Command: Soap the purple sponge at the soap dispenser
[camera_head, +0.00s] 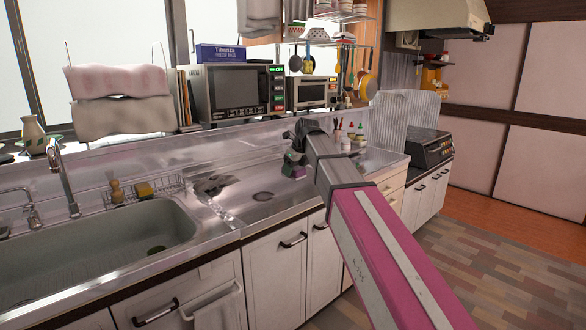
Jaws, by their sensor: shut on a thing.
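My arm reaches out over the steel counter, and my gripper (295,158) is at its far end, small and partly hidden by its own dark wrist. It is shut on the purple sponge (293,171), which shows as a small purple and green block just above or at the counter top. I cannot tell whether the sponge touches the counter. Several small bottles (346,143) with coloured caps stand just right of the gripper, partly behind my arm. I cannot tell for sure which thing is the soap dispenser; a small metal spout (31,206) stands at the sink's back left.
The steel sink (110,245) with a tall faucet (66,178) is at left. A wire rack (145,190) holds a brush and a yellow sponge. A microwave (236,92) stands behind. A black stove (425,148) is at right.

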